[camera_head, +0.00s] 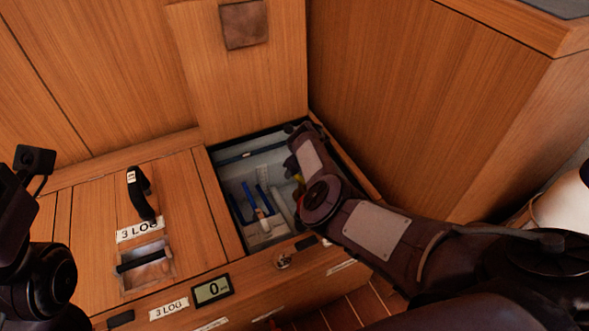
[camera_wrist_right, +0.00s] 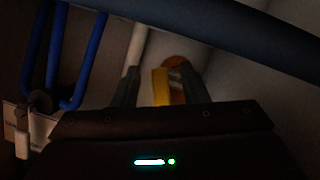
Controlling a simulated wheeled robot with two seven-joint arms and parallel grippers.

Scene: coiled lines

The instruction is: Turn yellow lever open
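The yellow lever (camera_wrist_right: 161,87) shows in the right wrist view, in front of a round orange-brown part. A small piece of yellow (camera_head: 298,179) also shows in the head view beside my right arm, inside the open locker. My right gripper (camera_wrist_right: 160,86) is down in the locker with its two dark fingers apart, one on each side of the lever. A gap shows between the left finger and the lever; contact on the right side is unclear. My right arm hides most of this spot in the head view. My left arm is at the left edge, its fingers out of view.
The locker (camera_head: 216,172) is a narrow box with close walls. Blue tubes (camera_wrist_right: 92,60) stand left of the gripper, and a dark pipe (camera_wrist_right: 225,25) crosses above. The raised wooden lid (camera_head: 270,75) stands behind. A black handle (camera_head: 139,194) and display (camera_head: 212,290) sit nearby.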

